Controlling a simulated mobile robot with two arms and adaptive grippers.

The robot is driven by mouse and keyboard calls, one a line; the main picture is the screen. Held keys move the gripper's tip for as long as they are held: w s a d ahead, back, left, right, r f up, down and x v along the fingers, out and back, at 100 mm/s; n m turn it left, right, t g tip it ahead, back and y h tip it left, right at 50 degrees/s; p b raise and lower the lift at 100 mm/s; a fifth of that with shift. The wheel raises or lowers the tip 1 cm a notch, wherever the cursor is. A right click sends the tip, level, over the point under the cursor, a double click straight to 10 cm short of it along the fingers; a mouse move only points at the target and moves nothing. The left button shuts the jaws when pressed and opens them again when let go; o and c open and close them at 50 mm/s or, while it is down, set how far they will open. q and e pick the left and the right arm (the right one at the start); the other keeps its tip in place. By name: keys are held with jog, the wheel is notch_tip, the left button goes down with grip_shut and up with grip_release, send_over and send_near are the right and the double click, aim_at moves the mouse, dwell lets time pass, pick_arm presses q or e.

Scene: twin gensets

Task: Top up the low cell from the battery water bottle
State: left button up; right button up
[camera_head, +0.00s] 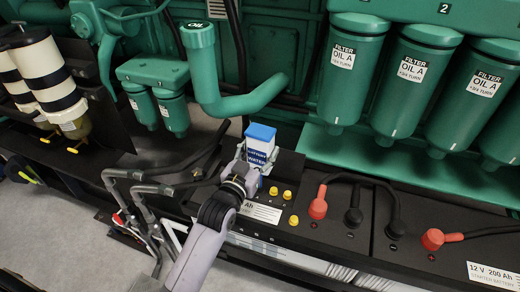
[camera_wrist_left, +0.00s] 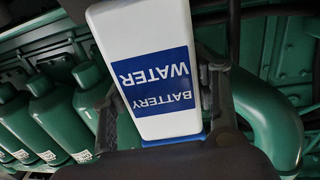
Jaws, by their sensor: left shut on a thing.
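The battery water bottle (camera_head: 262,146) is white with a blue label and a blue top end. My left gripper (camera_head: 254,168) is shut on it and holds it over the back left part of the dark battery (camera_head: 334,226). In the left wrist view, the bottle (camera_wrist_left: 146,30) fills the middle, its label upside down, with a gripper finger on each side. Yellow cell caps (camera_head: 287,195) show on the battery just right of the gripper. Which cell is low cannot be told, and the bottle and gripper hide part of the battery top. My right gripper is not in view.
Red (camera_head: 318,204) and black (camera_head: 353,216) terminal covers with cables stand right of the caps. A green pipe marked OIL (camera_head: 198,38) curves close behind the bottle. Green oil filters (camera_head: 352,68) hang at the back right. Grey bent pipes (camera_head: 150,190) stand left of my arm.

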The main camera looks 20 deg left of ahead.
pick_arm(q)
jog(key=shift+s+f, duration=0.15)
jog(key=shift+f, duration=0.6)
dwell(2.8)
jog(key=shift+r, duration=0.1)
dwell(4.1)
